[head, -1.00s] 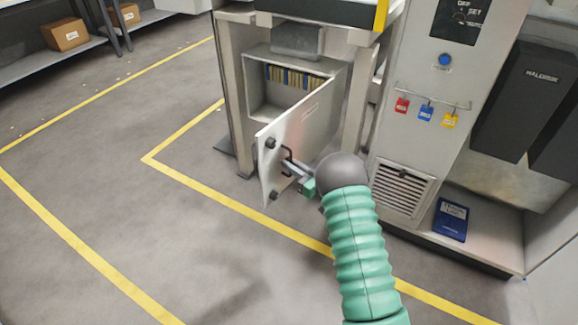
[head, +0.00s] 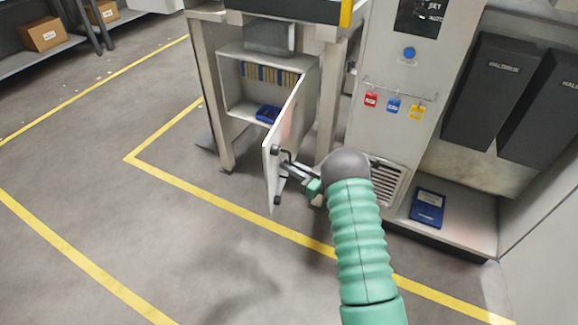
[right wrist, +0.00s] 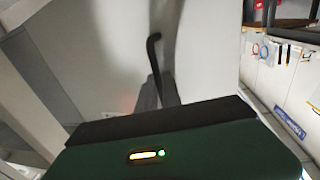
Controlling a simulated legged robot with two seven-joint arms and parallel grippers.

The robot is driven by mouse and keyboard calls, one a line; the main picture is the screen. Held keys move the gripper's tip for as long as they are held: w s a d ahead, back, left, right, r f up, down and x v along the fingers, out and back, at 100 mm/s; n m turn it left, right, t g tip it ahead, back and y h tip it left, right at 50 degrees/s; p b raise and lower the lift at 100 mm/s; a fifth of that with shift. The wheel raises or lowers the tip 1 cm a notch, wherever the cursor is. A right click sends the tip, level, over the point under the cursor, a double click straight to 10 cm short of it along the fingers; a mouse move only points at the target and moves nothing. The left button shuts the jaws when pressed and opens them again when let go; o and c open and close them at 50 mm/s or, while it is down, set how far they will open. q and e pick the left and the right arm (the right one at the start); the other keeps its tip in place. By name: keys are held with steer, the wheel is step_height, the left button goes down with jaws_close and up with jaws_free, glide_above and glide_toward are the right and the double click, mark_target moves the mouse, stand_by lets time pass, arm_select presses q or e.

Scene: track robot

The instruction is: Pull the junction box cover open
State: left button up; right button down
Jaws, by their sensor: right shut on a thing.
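The junction box (head: 229,85) stands under the machine with its cover (head: 273,176) swung well open, hinged on its right side. Inside are a row of yellow and dark parts (head: 268,75) and a blue item (head: 267,114). My right gripper (head: 286,168) is shut on the cover's dark handle (head: 286,153) at the cover's free edge. In the right wrist view the curved black handle (right wrist: 153,50) rises from my fingers against the pale cover (right wrist: 105,45). My left gripper is not in view.
A cabinet with red, blue and yellow tags (head: 393,104) and a vent (head: 388,183) stands right of the box. A blue booklet (head: 427,208) lies on its low shelf. Grey floor with yellow lines (head: 230,205) is free at left and front.

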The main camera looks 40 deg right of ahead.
steer(key=c, duration=1.8)
jaws_free()
steer(key=shift+d, duration=0.1)
steer(key=p+v, duration=0.4)
steer(key=v, duration=1.2)
steer(key=shift+s+d+f+p, duration=0.1)
steer(key=shift+s+p, duration=0.25)
steer(key=shift+p, duration=0.05)
